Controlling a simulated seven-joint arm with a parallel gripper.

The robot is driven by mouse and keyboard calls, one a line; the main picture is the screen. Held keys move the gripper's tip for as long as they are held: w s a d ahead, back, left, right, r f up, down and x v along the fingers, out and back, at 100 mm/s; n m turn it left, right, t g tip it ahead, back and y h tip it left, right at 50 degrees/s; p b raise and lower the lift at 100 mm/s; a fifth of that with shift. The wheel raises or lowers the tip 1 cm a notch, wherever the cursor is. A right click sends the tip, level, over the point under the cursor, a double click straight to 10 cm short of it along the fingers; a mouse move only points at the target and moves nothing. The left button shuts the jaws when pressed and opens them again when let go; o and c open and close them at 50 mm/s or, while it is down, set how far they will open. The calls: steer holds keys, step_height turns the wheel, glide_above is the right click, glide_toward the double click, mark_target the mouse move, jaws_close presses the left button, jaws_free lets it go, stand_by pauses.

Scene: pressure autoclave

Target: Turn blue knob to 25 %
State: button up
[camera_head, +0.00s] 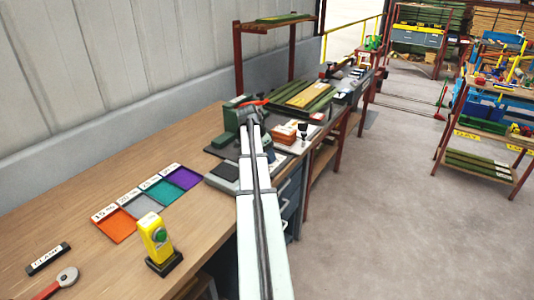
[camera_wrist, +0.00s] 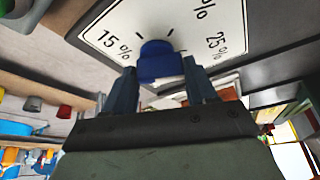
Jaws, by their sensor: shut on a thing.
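The blue knob (camera_wrist: 158,62) sits on a white dial plate (camera_wrist: 110,22) in the wrist view. The plate reads "15 %" at left and "25 %" at right, with another "%" label between them cut off by the top edge. Short black ticks surround the knob. My gripper (camera_wrist: 160,78) is shut on the knob, one dark finger on each side. I cannot tell which mark the knob points to. In the head view, my arm reaches to the bench beside a green machine and hides the knob.
The wooden bench (camera_head: 70,215) holds orange, grey, teal and purple trays (camera_head: 183,178) and a yellow post with a green button (camera_head: 157,238). A red shelf frame (camera_head: 238,62) rises behind my arm. Open floor (camera_head: 390,200) lies at right.

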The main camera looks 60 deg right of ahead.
steer(key=shift+m, duration=0.6)
steer(key=o, duration=1.1)
steer(key=shift+c, duration=0.2)
steer(key=v, duration=1.3)
steer(key=shift+w+r, duration=0.35)
steer(key=shift+r, duration=0.05)
